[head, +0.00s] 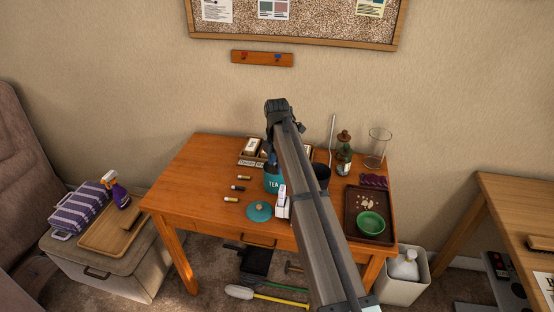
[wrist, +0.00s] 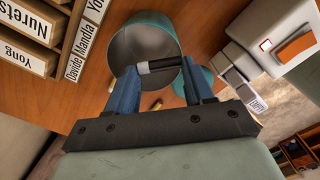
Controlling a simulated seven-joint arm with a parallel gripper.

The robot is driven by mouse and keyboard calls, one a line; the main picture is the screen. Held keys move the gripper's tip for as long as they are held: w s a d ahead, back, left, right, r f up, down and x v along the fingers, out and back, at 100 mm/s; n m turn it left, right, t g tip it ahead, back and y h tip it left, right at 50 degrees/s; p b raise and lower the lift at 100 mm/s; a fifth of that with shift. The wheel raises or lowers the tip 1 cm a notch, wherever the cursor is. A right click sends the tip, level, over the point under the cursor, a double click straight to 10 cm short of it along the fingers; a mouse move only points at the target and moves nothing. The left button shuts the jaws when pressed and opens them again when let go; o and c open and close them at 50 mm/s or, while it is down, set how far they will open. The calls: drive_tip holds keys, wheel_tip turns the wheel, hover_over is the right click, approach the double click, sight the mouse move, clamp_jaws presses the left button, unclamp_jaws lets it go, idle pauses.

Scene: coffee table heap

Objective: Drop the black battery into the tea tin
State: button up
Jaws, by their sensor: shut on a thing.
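My gripper (wrist: 159,67) is shut on the black battery (wrist: 164,65), which has a black body and a pale silvery end and lies crosswise between the blue fingertips. In the wrist view the battery appears over the open mouth of the tea tin (wrist: 116,52); its height above the rim is hard to tell. The teal tin, marked TEA, stands upright on the table in the head view (head: 273,184), with my gripper's blue fingers just above it. The arm partly hides the gripper there, and the held battery cannot be made out.
Several batteries (head: 238,188) lie left of the tin. A teal lid (head: 259,211) and a white device (head: 282,203) are in front. A box of name cards (wrist: 45,30) stands close behind the tin. A brown tray (head: 355,226) with a green bowl (head: 371,223) is at right.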

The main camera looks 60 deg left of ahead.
drive_tip(key=o, duration=1.1)
drive_tip(key=shift+r, duration=0.1)
wheel_tip(320, 180, up, 14)
drive_tip(key=shift+f, duration=0.15)
idle(0.4)
